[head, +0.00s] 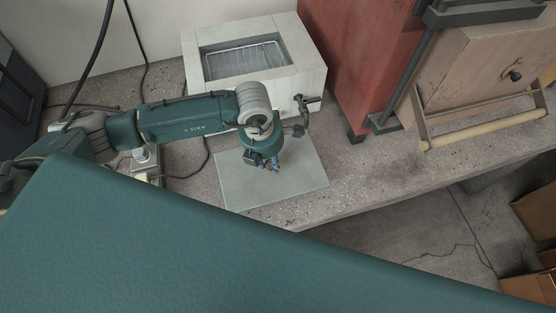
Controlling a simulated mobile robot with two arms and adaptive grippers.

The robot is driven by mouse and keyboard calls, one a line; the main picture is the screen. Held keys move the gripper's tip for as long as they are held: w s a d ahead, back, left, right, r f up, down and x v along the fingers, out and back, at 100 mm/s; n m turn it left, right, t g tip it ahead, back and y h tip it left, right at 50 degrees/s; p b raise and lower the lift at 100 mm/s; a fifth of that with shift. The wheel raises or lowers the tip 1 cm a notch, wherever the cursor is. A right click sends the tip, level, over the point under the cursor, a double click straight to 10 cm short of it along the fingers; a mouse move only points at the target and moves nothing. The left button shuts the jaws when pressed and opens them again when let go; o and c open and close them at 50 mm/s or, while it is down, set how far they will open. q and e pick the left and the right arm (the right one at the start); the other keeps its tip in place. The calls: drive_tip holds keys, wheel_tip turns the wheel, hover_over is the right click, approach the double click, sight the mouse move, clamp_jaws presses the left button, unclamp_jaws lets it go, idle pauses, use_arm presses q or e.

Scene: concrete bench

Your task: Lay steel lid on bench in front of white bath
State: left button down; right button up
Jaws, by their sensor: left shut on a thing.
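The white bath (217,41) stands at the back of the bench, its top opening uncovered and a wire rack showing inside. The steel lid (240,190) is a flat grey plate in front of the bath, low over or on the bench; I cannot tell whether it touches the bench top. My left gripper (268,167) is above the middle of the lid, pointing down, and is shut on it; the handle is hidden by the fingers. My right gripper is not in view.
The speckled bench (350,180) has free room right of the lid, and its front edge is close. A red cabinet (355,60) and a wooden box (480,70) stand to the right. A tap (308,102) sticks out of the bath's front. Cables lie at left.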

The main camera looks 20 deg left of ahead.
sight(279, 165)
use_arm(q)
drive_tip(key=shift+w+d+r, duration=0.1)
drive_tip(key=shift+w+d, duration=0.6)
drive_tip(key=shift+d, duration=0.3)
drive_tip(key=shift+f, duration=0.2)
wheel_tip(279, 165, down, 3)
drive_tip(key=shift+r+p, duration=0.1)
drive_tip(key=shift+p, duration=0.75)
drive_tip(key=shift+f, duration=0.25)
drive_tip(key=shift+f, duration=0.1)
drive_tip(key=c, duration=1.4)
unclamp_jaws()
drive_tip(key=shift+c, duration=0.2)
